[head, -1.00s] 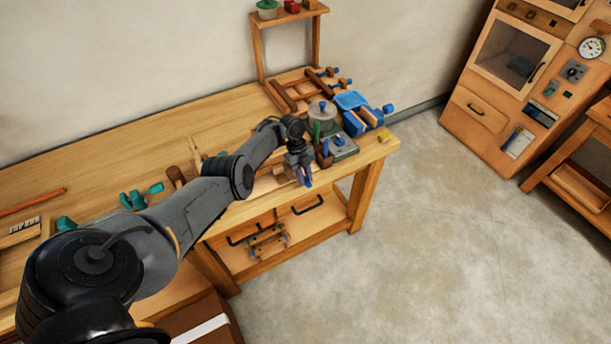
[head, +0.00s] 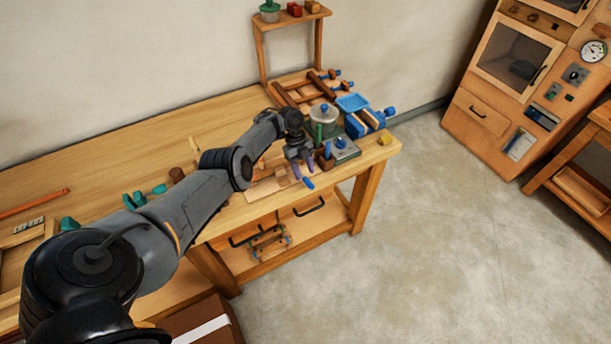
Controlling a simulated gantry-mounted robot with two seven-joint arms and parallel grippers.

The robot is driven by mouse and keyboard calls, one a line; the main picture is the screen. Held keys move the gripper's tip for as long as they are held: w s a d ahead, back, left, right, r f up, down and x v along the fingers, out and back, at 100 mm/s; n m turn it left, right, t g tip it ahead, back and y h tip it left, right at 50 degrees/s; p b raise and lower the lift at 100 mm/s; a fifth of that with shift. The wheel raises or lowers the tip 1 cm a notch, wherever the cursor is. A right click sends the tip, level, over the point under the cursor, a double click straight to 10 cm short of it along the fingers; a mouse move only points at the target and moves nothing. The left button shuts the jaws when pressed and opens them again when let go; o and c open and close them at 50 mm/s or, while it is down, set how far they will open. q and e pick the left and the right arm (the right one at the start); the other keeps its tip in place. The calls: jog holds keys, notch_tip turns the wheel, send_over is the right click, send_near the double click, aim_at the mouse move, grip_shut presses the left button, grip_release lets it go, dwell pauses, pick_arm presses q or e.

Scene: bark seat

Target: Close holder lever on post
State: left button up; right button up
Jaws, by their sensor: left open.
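My left gripper (head: 301,169) is open at the front edge of the wooden bench, pointing down. A short bright-blue piece (head: 308,184) shows just below its fingertips; it may be the lever's handle, but I cannot tell whether the fingers touch it. Right of the gripper, a grey plate with a blue knob (head: 343,147) sits on the bench. An upright blue handle (head: 328,149) stands beside it, with a brown block (head: 326,162) below. The post and the lever's joint are too small and partly hidden by my gripper to make out. My right gripper is not in view.
Behind are a grey round pot (head: 323,115), a blue vise (head: 366,122) and a wooden frame (head: 303,90). A yellow piece (head: 385,140) lies at the bench's right corner. The floor (head: 430,240) in front is clear.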

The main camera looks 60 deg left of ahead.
pick_arm(q)
jog(key=v, duration=0.7)
jog(key=shift+p, duration=0.35)
